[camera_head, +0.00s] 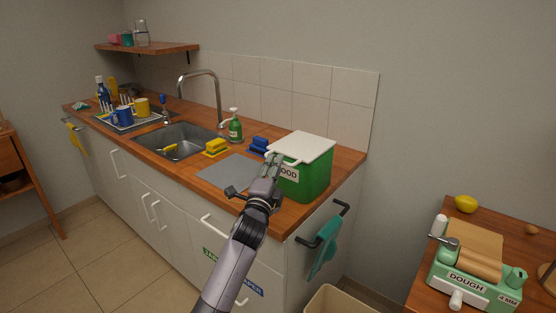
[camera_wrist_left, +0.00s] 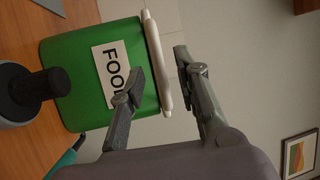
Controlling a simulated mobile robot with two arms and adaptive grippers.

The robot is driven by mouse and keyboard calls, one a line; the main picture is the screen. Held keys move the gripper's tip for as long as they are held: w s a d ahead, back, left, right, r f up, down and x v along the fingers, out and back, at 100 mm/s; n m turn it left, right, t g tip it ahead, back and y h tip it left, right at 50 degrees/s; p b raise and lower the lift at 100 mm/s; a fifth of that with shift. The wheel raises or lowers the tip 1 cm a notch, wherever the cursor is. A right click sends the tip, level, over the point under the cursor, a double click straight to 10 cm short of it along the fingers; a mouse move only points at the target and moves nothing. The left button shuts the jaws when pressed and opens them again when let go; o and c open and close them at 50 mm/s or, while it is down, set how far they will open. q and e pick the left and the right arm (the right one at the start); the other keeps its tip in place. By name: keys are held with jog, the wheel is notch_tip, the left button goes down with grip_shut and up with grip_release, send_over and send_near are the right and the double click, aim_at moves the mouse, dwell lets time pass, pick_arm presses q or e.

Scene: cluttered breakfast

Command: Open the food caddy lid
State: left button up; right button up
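The food caddy is a green bin (camera_head: 312,182) with a white lid (camera_head: 303,146), at the right end of the counter. The lid is closed, lying flat on top. In the left wrist view the caddy (camera_wrist_left: 72,62) appears turned sideways with its FOOD label facing me. My left gripper (camera_head: 276,164) is at the caddy's front upper edge. In the left wrist view its fingers (camera_wrist_left: 158,66) are spread, with the white lid rim (camera_wrist_left: 167,105) seen between them; contact cannot be told. My right gripper is not in view.
A grey mat (camera_head: 226,173), yellow sponge (camera_head: 215,146), blue brush or sponge (camera_head: 259,145) and green soap bottle (camera_head: 235,127) lie left of the caddy. The sink (camera_head: 180,140) is farther left. A teal towel (camera_head: 324,248) hangs on the counter's end. A dough machine (camera_head: 470,278) stands at right.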

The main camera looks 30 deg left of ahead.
pick_arm(q)
jog(key=shift+x, duration=1.7)
jog(key=shift+c, duration=0.5)
grip_shut()
